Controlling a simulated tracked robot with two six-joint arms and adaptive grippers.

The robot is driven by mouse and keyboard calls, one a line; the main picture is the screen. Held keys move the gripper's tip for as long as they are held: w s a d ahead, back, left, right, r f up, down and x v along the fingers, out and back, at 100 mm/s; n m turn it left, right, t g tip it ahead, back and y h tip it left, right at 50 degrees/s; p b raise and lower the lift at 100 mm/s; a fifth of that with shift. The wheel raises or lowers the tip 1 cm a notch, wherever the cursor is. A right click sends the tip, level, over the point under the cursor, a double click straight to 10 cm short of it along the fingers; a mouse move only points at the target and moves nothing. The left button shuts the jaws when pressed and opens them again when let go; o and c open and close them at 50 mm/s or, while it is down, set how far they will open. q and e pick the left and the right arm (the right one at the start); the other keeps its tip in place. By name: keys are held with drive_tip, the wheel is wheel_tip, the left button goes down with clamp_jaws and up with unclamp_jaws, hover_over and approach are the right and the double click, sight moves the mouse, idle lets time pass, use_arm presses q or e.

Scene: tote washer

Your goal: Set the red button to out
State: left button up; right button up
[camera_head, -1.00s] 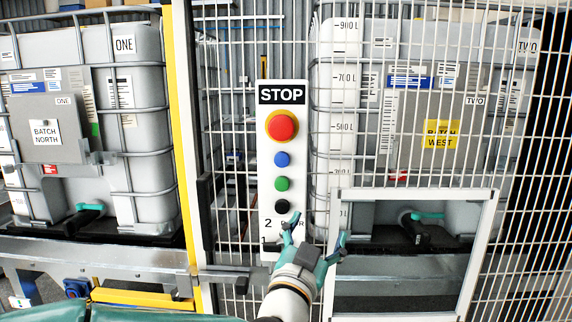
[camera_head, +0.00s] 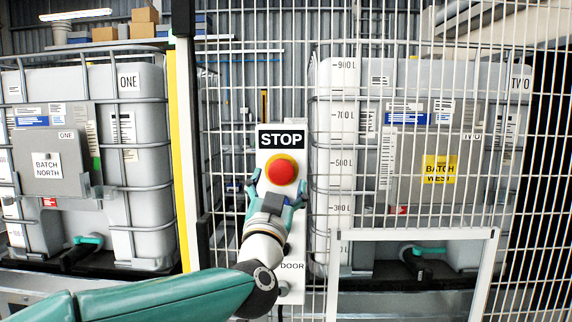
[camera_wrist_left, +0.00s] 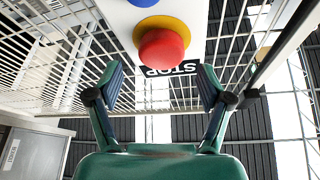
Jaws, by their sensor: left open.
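The red button (camera_head: 281,171) is a round mushroom head on a yellow ring, on a white panel under a black STOP label (camera_head: 282,139). My left gripper (camera_head: 274,185) is open just below and in front of it, its fingers spread to either side of the button's lower edge. In the left wrist view the red button (camera_wrist_left: 161,50) lies beyond the fingertips of the open left gripper (camera_wrist_left: 158,85), roughly centred between them. I see no contact. The blue, green and black buttons are hidden behind my gripper in the head view. My right gripper is not in view.
A wire mesh fence (camera_head: 235,60) surrounds the panel. A tank marked ONE (camera_head: 148,130) stands left, and a tank marked TWO (camera_head: 400,175) stands behind the mesh at right. A framed opening (camera_head: 410,234) lies low at right. A yellow post (camera_head: 180,150) stands left of the panel.

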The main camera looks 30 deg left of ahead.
sight(282, 172)
use_arm(q)
drive_tip(key=shift+p+x, duration=0.55)
drive_tip(key=shift+x, duration=1.8)
